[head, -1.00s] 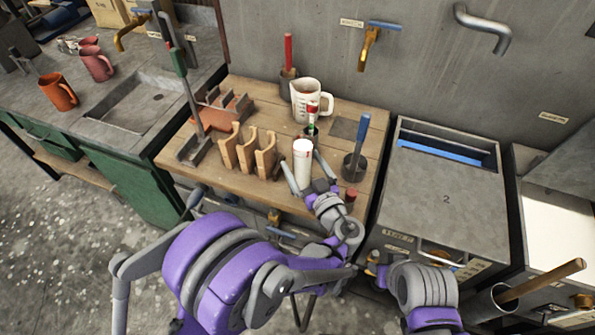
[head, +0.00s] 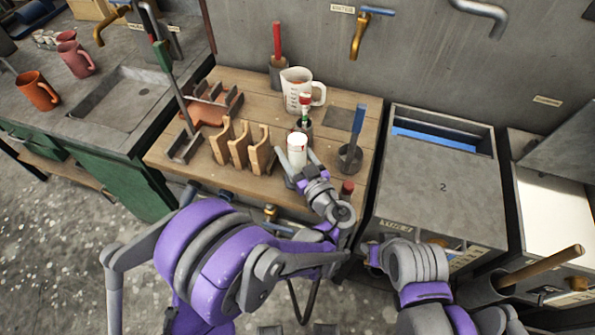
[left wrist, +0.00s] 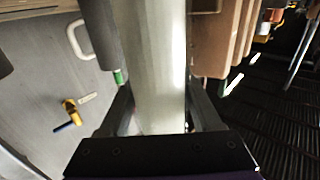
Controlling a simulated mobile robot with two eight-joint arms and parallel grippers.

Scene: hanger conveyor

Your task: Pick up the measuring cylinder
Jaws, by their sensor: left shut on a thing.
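The measuring cylinder (head: 297,150) is white and tall, with small red marks near its top. It stands close to the front edge of the wooden bench, and its lower part is hidden behind my left gripper. My left gripper (head: 299,172) has its fingers around it. In the left wrist view the pale cylinder (left wrist: 155,60) runs lengthwise between the two fingers of my left gripper (left wrist: 160,110), which is shut on it. My right arm shows at the lower right of the head view, but its fingers do not show.
A wooden rack (head: 238,146) stands left of the cylinder. A white measuring jug (head: 297,88), a small pot with a red-and-white tool (head: 305,112) and a blue-handled tool in a cup (head: 352,145) stand behind and right. A grey cabinet (head: 435,190) is to the right.

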